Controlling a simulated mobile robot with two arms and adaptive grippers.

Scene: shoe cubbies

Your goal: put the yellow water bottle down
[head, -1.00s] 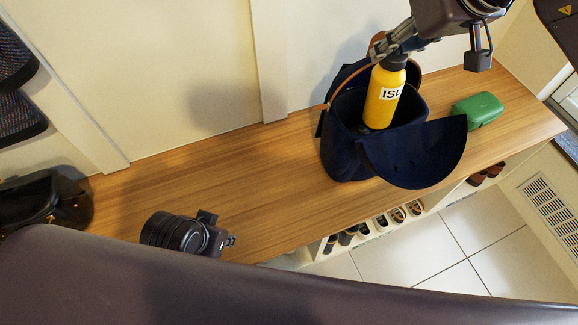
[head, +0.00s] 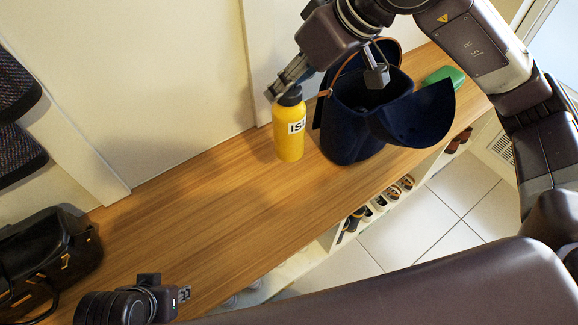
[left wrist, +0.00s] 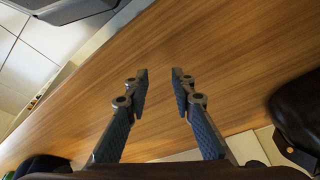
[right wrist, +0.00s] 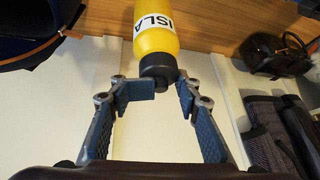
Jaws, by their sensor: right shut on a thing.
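The yellow water bottle (head: 289,138) is upright over the wooden bench, left of the navy bag. It has a dark cap and a white label with black letters. My right gripper (head: 282,90) is shut on its cap from above. In the right wrist view the fingers flank the dark cap (right wrist: 157,70), and the bottle's base is out of frame. I cannot tell whether the base touches the bench. My left gripper (left wrist: 160,78) is open and empty above the bench; the head view shows it at the lower left (head: 184,294).
The open navy bag (head: 350,134) stands close right of the bottle, with a green case (head: 444,76) beyond it. A black handbag (head: 45,255) is at the left end. Bare bench (head: 190,215) lies between. Shoes (head: 378,203) sit in cubbies below.

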